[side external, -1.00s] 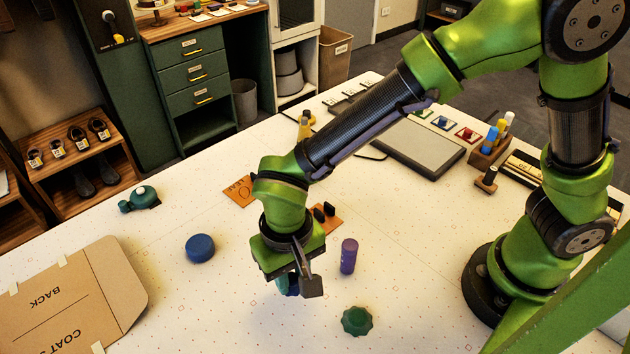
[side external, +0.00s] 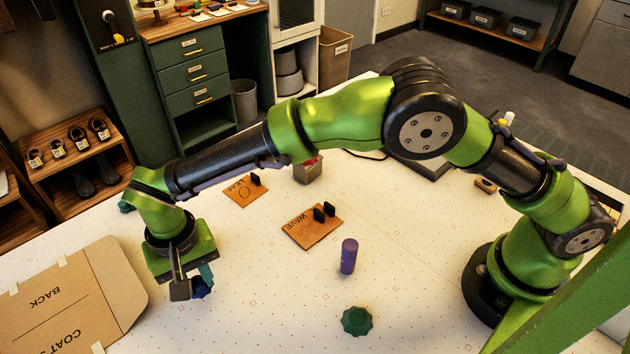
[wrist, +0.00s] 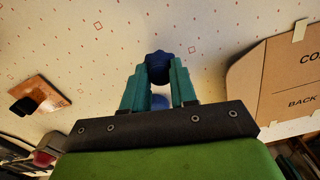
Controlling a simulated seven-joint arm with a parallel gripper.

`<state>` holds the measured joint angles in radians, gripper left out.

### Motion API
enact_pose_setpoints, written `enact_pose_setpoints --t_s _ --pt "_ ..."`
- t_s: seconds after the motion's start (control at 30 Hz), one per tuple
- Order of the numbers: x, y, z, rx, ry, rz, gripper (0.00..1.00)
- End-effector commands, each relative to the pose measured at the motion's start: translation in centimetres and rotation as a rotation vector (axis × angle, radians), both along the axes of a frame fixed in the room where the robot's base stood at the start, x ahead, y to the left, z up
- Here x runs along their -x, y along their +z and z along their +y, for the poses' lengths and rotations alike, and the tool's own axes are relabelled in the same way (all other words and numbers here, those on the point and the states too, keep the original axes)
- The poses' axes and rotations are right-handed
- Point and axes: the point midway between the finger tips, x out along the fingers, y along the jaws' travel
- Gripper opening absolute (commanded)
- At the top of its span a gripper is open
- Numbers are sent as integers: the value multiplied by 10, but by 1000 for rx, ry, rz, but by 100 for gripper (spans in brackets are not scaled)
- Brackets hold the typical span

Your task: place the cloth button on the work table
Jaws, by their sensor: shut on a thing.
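My gripper (side external: 192,285) is low over the left part of the white work table (side external: 265,305), near the cardboard pattern. Its teal fingers, also in the wrist view (wrist: 158,82), are shut on a small dark blue piece (side external: 203,288). In the wrist view the dark blue piece (wrist: 159,64) sits between the fingertips and looks rounded with a lobed edge; I take it for the cloth button. It appears held above the table. A blue round thing (wrist: 160,102) shows between the fingers, farther below; in the side view my gripper hides it.
A cardboard pattern (side external: 75,300) lies at the left. A dark green faceted piece (side external: 357,321) and an upright purple cylinder (side external: 348,257) stand right of my gripper. A leather WAVE card (side external: 308,232) and another leather card (side external: 243,192) lie behind. The table's front middle is clear.

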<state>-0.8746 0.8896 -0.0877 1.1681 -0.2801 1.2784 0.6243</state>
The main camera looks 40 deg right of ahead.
Motion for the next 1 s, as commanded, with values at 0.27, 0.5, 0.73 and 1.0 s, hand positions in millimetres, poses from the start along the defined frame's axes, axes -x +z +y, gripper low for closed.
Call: enact_pose_setpoints --t_s 0.27,0.5,0.73,1.0 --pt "1 -35 -1 1 0 1 0" --pt "1 -36 -1 1 0 1 0" --pt "1 -38 -1 0 -1 1 48" --pt "1 -37 -1 0 -1 1 52"
